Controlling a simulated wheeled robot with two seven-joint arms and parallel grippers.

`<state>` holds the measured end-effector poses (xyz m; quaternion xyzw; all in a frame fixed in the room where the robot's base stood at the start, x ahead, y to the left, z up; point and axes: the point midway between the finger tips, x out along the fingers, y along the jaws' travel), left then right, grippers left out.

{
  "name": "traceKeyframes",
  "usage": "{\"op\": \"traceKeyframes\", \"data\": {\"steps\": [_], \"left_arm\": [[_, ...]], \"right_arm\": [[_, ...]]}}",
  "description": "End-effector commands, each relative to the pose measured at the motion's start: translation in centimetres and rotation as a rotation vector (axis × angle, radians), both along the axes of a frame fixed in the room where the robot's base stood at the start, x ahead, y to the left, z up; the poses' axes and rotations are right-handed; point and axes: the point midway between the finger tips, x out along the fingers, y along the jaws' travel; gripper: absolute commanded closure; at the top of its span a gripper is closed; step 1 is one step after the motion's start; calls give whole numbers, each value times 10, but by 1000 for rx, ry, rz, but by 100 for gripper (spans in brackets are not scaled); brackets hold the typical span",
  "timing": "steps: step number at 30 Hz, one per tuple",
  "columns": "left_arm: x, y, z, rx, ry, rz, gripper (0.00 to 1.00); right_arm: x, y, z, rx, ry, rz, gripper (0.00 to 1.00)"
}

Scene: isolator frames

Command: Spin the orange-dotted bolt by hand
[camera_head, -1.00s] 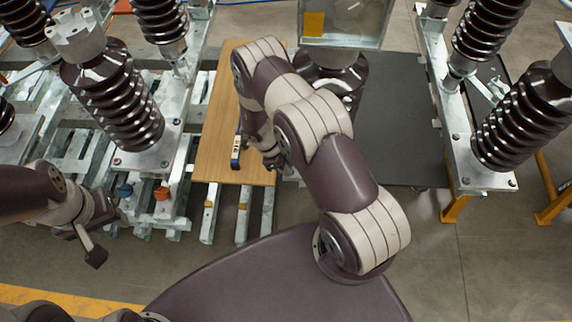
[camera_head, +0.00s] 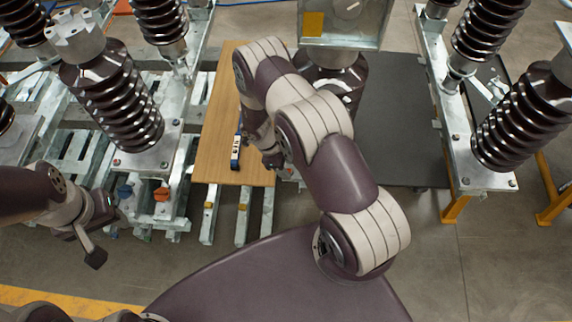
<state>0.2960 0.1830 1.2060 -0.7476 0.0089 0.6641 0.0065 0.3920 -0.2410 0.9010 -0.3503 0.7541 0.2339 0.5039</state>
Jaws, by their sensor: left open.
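An orange bolt-like piece (camera_head: 161,194) stands at the front edge of the left metal frame, beside a blue one (camera_head: 125,192). I cannot make out a dot on either. My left gripper (camera_head: 97,252) is open and empty in front of and to the left of them, apart from both. A dark finger points down toward the floor. My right gripper (camera_head: 274,158) hangs over the wooden board, partly hidden by my own arm. Its jaws are too small and dark to read. A blue and white tool (camera_head: 236,152) lies on the board just left of it.
Ribbed dark insulators (camera_head: 118,105) stand on the left frame, behind the bolts. The wooden board (camera_head: 213,150) and a dark mat (camera_head: 400,120) lie in the middle. A second frame (camera_head: 480,180) with insulators is at right. The floor in front of the left frame is open.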

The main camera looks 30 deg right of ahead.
Motion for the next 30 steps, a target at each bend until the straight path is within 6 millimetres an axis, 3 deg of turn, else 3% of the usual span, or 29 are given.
{"op": "traceKeyframes", "data": {"steps": [8, 21, 30], "left_arm": [[0, 0, -6, 0, 0, 0, 57], [0, 0, -33, 0, 0, 0, 57], [0, 0, -34, 0, 0, 0, 57]], "right_arm": [[5, 4, 11, 0, -4, 0, 52], [29, 33, 103, 0, -3, 1, 52], [31, 37, 117, 1, 1, 0, 52]]}}
